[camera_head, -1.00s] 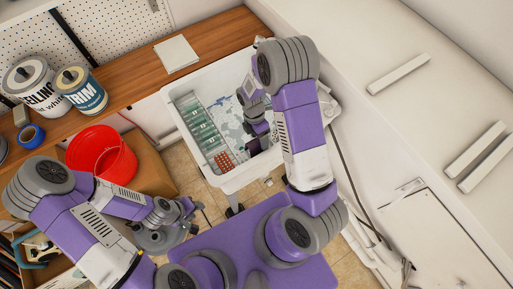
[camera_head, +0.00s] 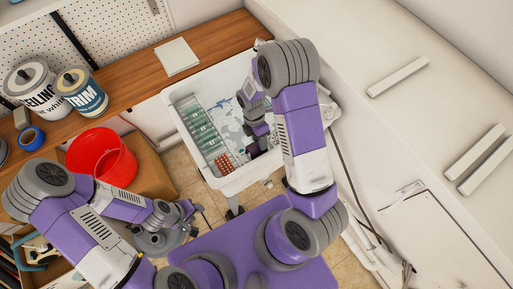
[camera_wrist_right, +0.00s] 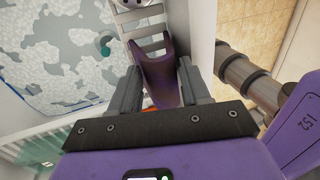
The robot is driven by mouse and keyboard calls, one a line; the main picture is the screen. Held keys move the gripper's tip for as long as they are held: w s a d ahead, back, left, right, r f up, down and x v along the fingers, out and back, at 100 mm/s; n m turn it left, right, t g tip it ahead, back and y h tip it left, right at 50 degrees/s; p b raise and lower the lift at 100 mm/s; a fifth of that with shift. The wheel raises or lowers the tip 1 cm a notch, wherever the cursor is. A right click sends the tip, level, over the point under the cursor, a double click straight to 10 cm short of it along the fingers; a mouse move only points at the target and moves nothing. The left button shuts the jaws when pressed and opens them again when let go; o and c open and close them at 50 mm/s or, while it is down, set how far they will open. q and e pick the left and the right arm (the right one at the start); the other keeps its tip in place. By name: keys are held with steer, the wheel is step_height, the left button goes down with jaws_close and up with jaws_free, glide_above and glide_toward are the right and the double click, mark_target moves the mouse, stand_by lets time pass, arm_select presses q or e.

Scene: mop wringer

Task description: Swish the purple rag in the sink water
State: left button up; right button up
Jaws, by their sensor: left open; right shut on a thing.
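The purple rag (camera_wrist_right: 158,72) shows in the right wrist view as a dark, folded strip. My right gripper (camera_wrist_right: 157,84) is shut on it, with a finger on either side. In the head view, my right forearm reaches over the white sink (camera_head: 237,183), and my right gripper (camera_head: 259,143) is low inside it. The rag cannot be made out there. Grey-and-white patches mark the sink water (camera_wrist_right: 65,55) left of the rag; whether the rag touches it is unclear. My left gripper (camera_head: 192,220) is open and empty, outside the sink at lower left.
A green-and-white rack (camera_head: 200,128) lines the sink's left side, with a small red-brown grid (camera_head: 224,162) near its front end. A red bucket (camera_head: 103,157) stands on a box left of the sink. Paint cans (camera_head: 82,92) stand on the wooden shelf (camera_head: 215,46) behind.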

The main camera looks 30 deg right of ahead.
steer(key=shift+r, duration=0.4)
steer(key=shift+c, duration=0.7)
steer(key=shift+s+p+v, duration=0.25)
steer(key=shift+p+v, duration=0.6)
steer(key=shift+v, duration=0.25)
steer(key=shift+s+p+v, duration=0.25)
steer(key=shift+p+v, duration=0.6)
steer(key=shift+v, duration=0.2)
steer(key=shift+s+p+v, duration=0.3)
steer(key=shift+p+v, duration=0.55)
steer(key=shift+v, duration=0.25)
steer(key=shift+r, duration=0.4)
steer(key=shift+c, duration=0.6)
steer(key=o, duration=0.7)
steer(key=shift+c, duration=0.2)
steer(key=c, duration=0.5)
